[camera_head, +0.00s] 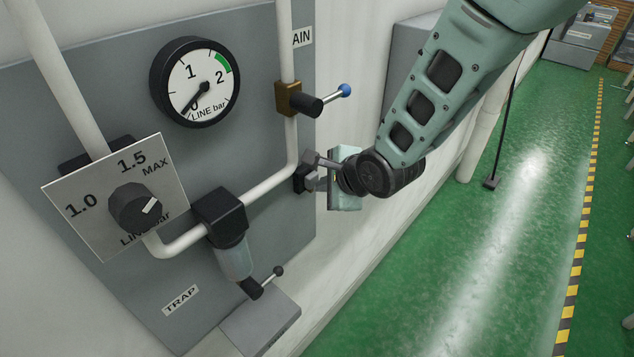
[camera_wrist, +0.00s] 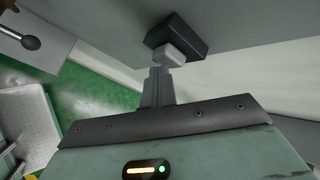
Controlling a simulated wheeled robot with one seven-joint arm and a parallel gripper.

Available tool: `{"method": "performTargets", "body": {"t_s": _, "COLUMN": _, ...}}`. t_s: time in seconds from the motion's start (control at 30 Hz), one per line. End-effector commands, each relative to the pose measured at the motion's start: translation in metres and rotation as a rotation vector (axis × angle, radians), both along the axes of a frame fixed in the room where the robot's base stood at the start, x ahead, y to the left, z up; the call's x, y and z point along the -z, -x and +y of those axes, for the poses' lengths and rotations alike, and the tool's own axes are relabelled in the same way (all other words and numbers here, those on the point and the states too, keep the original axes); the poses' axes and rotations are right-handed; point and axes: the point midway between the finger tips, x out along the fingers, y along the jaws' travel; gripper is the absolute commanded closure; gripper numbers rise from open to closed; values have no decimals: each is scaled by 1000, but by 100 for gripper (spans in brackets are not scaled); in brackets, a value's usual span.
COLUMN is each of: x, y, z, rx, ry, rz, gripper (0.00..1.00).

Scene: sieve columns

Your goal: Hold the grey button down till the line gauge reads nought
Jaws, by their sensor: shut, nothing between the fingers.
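The line gauge (camera_head: 205,72) is a round white dial with a black rim on the grey panel. Its needle points down-left, at or very near the 0 mark. The grey button (camera_wrist: 170,55) is a pale cap on a black box (camera_wrist: 178,33) in the wrist view. The box shows in the head view (camera_head: 299,180) at the panel's right edge, with the cap hidden by my fingers. My gripper (camera_wrist: 160,74) is shut and empty, its fingertips right at the cap. They look in contact, but how far the cap is pressed is unclear.
A brass valve (camera_head: 288,99) with a blue-tipped lever (camera_head: 344,91) sits above my gripper. A regulator knob (camera_head: 135,207) on a marked plate and a filter bowl (camera_head: 236,262) are at left. White pipes cross the panel. Open green floor (camera_head: 480,260) lies right.

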Motion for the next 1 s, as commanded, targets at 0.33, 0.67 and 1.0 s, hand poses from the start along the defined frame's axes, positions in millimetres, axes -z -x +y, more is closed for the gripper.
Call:
{"method": "performTargets", "body": {"t_s": 0.33, "x": -1, "y": 0, "z": 1, "rx": -1, "ry": -2, "rz": -2, "gripper": 100}}
{"method": "performTargets", "body": {"t_s": 0.67, "x": 0, "y": 7, "z": -9, "rx": 1, "ry": -1, "rz": 1, "gripper": 100}}
{"method": "performTargets", "body": {"t_s": 1.0, "x": 0, "y": 12, "z": -15, "rx": 0, "ry": -1, "rz": -1, "gripper": 100}}
